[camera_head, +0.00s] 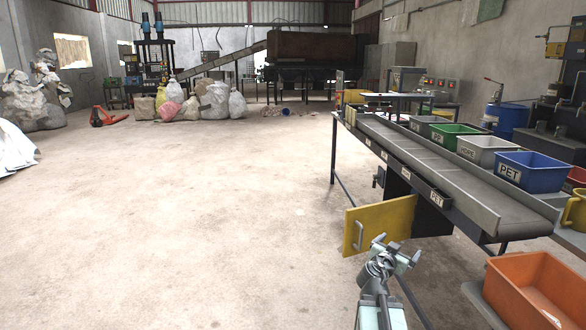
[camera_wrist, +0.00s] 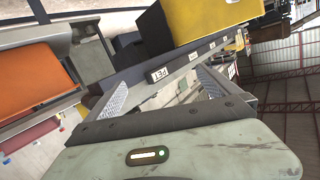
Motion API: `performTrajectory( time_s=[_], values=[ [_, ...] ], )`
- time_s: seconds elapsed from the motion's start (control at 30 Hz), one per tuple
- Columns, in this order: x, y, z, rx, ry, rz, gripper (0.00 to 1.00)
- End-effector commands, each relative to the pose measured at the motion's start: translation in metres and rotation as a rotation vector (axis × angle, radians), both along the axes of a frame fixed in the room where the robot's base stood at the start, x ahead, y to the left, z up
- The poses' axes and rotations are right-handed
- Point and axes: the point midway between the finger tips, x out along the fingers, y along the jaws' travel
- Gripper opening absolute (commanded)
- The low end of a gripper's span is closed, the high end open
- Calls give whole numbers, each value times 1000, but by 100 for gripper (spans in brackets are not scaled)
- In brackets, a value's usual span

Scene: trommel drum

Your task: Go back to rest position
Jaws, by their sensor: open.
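My gripper (camera_head: 398,248) is at the lower right of the head view, in front of the conveyor table's near side. It is open and its jaws look empty. In the wrist view its two fingers (camera_wrist: 163,88) stand apart, with a conveyor rail and a PET label behind them. My arm comes up from the bottom edge of the head view. A yellow door panel (camera_head: 378,226) with a handle stands just behind the gripper; I cannot tell whether they touch. A yellow panel also shows at the top of the wrist view (camera_wrist: 205,14).
The conveyor (camera_head: 440,170) runs along the right with labelled bins behind it, including a blue PET bin (camera_head: 535,170). An orange bin (camera_head: 540,290) is at the lower right. Sacks (camera_head: 215,100) and a red pallet jack (camera_head: 105,117) stand far back.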

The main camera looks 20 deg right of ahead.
Motion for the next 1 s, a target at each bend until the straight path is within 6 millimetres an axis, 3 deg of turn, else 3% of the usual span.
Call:
performTrajectory(
  time_s=[0.03,0.1,0.23,0.3,0.4,0.5,0.7,0.8,1.0],
  values=[
    [23,41,-11,43,18,40,100],
    [45,96,-31,114,70,83,100],
    [64,199,-76,248,240,172,100],
    [63,253,-102,318,364,232,100],
    [49,318,-135,409,554,328,100],
    [26,369,-162,490,744,436,100],
    [-42,437,-193,644,1147,749,100],
    [-68,451,-194,625,1316,925,100],
    [-67,449,-125,599,1328,949,100]
  ],
)
